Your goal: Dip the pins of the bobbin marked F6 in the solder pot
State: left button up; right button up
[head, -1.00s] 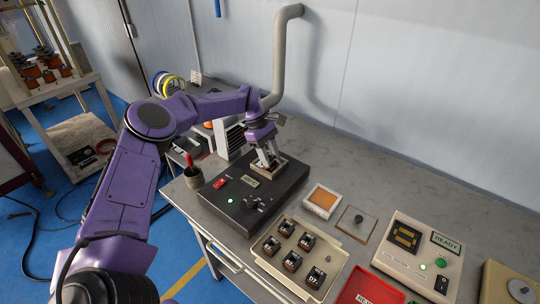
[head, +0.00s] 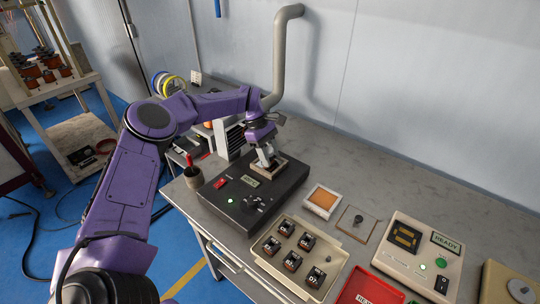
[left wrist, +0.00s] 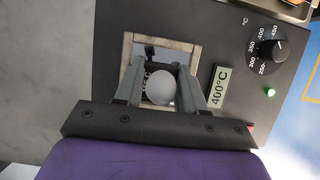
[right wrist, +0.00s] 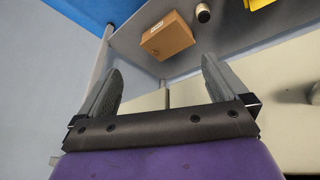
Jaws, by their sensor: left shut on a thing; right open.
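My left gripper (head: 266,160) is over the square-framed opening of the solder pot (head: 254,198), a black box on the bench. In the left wrist view the fingers of the left gripper (left wrist: 160,72) are shut on a small dark bobbin (left wrist: 146,82), mostly hidden between them. Its mark is too small to read. A pale round surface shows between the fingers, inside the pot's light frame (left wrist: 127,50). I cannot tell whether the pins touch the solder. My right gripper (right wrist: 160,75) is open and empty in the right wrist view, outside the head view.
The pot's display (left wrist: 218,87) reads 400°C and its green lamp is lit. A cream tray (head: 262,262) with several marked bobbins stands in front. An orange pad (head: 322,201), a red bin (head: 362,287) and a tester showing READY (head: 417,247) stand to the right. A grey pipe (head: 280,55) rises behind.

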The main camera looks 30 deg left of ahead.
pick_arm(q)
jog(key=shift+r, duration=0.15)
jog(key=shift+r+p, duration=1.4)
jog(key=shift+r, duration=1.25)
